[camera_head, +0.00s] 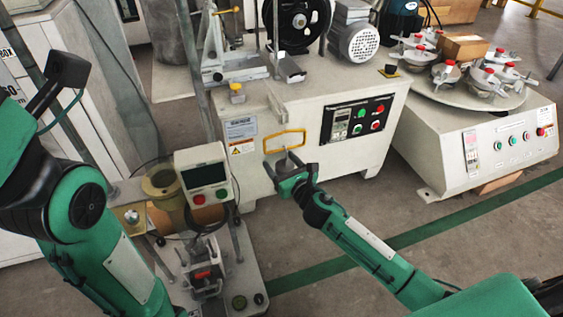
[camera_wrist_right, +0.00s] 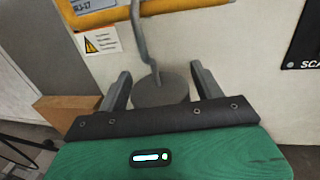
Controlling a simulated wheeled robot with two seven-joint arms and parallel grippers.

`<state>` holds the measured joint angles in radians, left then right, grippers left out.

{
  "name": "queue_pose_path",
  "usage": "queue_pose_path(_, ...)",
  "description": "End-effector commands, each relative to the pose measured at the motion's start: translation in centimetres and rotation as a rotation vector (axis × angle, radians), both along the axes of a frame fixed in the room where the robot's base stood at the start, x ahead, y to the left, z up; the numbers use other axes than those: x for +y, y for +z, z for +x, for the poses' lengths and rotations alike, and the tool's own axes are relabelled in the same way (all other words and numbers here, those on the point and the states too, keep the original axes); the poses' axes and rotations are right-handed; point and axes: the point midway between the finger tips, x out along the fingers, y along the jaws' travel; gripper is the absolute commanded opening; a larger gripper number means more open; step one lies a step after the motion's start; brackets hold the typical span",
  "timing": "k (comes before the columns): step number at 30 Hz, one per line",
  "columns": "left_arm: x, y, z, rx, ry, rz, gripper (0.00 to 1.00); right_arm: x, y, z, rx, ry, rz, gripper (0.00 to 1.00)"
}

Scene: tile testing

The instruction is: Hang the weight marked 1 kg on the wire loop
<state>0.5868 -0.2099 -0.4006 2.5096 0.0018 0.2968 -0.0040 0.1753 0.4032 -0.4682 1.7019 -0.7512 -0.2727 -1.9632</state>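A yellow rectangular wire loop (camera_head: 284,141) stands before the front of the white machine. Its lower bar (camera_wrist_right: 185,5) crosses the top of the right wrist view. My right gripper (camera_head: 285,170) is just below the loop. In the right wrist view, a round grey weight (camera_wrist_right: 160,88) sits between its two fingertips, which appear to touch its sides. A grey hooked rod (camera_wrist_right: 143,40) rises from the weight across the yellow bar. The rod's upper end is out of frame, so I cannot tell whether it bears on the loop. No marking is readable. My left gripper is out of view.
The white machine (camera_head: 300,110) with a control panel (camera_head: 358,119) stands behind the loop. A tester with a display box (camera_head: 204,174) is left of my right gripper. A turntable machine (camera_head: 480,150) is at the right.

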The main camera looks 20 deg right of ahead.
Motion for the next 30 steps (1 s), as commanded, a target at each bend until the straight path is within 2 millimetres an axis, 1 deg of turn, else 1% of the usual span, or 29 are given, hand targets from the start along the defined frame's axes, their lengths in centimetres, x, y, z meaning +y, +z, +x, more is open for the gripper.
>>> queue_pose_path(7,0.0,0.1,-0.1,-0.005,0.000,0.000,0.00,0.0,0.1,0.0,-0.002,0.000,0.000,0.75)
queue_pose_path(8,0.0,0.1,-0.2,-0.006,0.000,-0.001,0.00,0.0,-0.2,0.0,0.003,-0.001,-0.001,0.75)
queue_pose_path(10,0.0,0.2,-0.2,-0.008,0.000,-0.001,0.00,-0.1,-0.1,-0.1,0.002,-0.001,0.000,0.75)
queue_pose_path(14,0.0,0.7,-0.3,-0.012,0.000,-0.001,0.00,-0.2,0.1,-0.8,0.001,0.000,0.001,0.75)
queue_pose_path(17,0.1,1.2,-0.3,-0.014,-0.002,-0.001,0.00,-0.5,0.2,-1.9,0.002,-0.001,0.001,0.75)
queue_pose_path(21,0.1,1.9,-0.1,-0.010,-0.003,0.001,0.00,-1.0,0.2,-4.1,0.003,-0.001,0.002,0.75)
queue_pose_path(30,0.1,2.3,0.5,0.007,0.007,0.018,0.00,-2.0,0.2,-8.8,0.001,-0.001,0.002,0.75)
